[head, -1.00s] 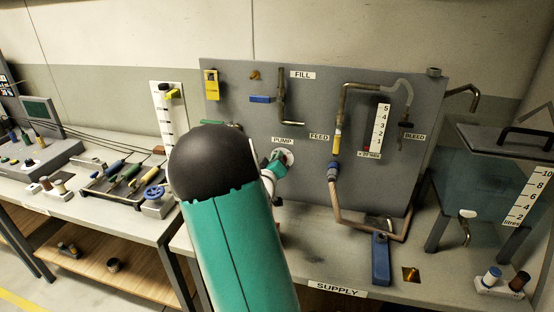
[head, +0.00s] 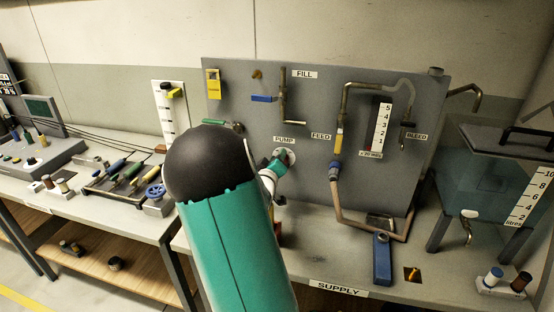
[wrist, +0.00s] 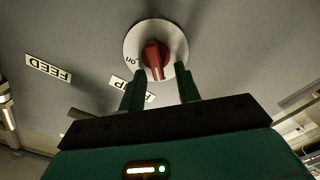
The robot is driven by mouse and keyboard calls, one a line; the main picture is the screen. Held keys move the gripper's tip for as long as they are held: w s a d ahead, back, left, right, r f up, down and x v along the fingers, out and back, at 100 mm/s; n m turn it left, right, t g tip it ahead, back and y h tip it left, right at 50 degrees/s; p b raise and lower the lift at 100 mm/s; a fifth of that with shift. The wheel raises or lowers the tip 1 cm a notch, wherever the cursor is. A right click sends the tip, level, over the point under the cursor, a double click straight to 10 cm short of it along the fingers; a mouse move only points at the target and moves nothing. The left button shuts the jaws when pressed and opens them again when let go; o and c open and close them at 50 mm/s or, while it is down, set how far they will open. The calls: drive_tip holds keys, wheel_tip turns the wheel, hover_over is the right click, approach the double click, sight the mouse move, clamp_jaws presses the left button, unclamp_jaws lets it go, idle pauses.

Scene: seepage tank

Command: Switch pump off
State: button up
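The pump switch is a red rotary knob (wrist: 155,58) on a round white plate (wrist: 135,42) with the word "on" at its left in the wrist view. The PUMP label (head: 284,140) is above it on the grey panel in the head view. My gripper (wrist: 160,78) is at the knob, its two dark green fingers apart, one on each side of the knob's near end. I see gaps between the fingers and the knob, so it does not look gripped. In the head view my arm covers part of the panel, and my gripper hides the knob.
The grey panel (head: 300,190) also carries a blue-handled valve (head: 264,98), copper pipes and a flow gauge (head: 382,125). A blue pedal-like block (head: 382,260) stands on the bench at right. A clear tank (head: 490,185) is further right.

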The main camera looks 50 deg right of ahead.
sight(280, 145)
drive_tip(key=shift+r, duration=0.1)
wheel_tip(280, 145, up, 3)
drive_tip(key=shift+f, duration=0.1)
drive_tip(key=s+a+r, duration=0.9)
drive_tip(key=a+r, duration=0.1)
drive_tip(key=shift+s+a, duration=0.15)
drive_tip(key=shift+s, duration=0.1)
idle(0.7)
